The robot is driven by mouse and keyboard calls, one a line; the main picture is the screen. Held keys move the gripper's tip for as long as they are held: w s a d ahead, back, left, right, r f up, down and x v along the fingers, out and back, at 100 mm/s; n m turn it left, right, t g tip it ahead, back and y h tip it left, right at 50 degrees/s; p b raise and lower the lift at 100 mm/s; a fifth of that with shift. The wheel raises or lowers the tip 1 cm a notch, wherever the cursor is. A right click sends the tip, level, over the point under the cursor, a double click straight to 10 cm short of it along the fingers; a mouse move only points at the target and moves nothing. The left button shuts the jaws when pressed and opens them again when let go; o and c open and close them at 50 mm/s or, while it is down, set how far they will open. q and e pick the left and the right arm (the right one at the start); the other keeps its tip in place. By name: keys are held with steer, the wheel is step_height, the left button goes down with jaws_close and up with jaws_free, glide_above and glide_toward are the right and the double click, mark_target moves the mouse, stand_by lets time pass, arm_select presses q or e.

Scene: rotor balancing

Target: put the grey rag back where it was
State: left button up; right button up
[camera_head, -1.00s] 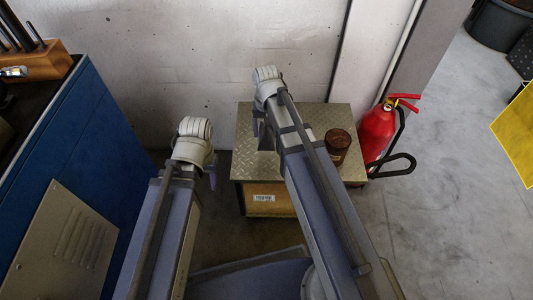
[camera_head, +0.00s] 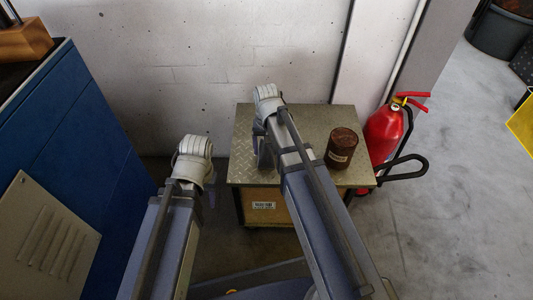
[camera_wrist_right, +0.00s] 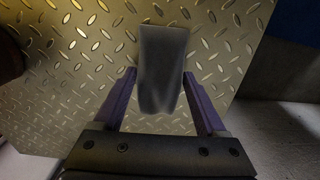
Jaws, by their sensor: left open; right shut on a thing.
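The grey rag (camera_wrist_right: 162,58) shows in the right wrist view as a narrow hanging strip between the fingers of my right gripper (camera_wrist_right: 160,78). That gripper is shut on it, over the diamond-plate top of a small stand (camera_wrist_right: 70,75). I cannot tell whether the rag touches the plate. In the head view my right gripper (camera_head: 262,152) is over the left part of the plate top (camera_head: 305,115), and my wrist and forearm hide the rag. My left gripper (camera_head: 210,192) is open, left of the stand and in front of it, mostly hidden by its wrist.
A brown can (camera_head: 342,148) stands on the plate's right part, close to my right forearm. A red fire extinguisher (camera_head: 383,135) with a black hose stands right of the stand. A blue cabinet (camera_head: 85,150) is at left. The wall (camera_head: 220,60) is behind.

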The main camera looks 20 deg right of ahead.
mark_target(266, 148)
steer(key=shift+f, duration=0.1)
steer(key=shift+f, duration=0.1)
steer(key=shift+f, duration=0.15)
steer(key=o, duration=1.1)
steer(key=shift+o, duration=0.2)
steer(key=shift+r, duration=0.2)
step_height(266, 148, up, 12)
steer(key=p, duration=1.2)
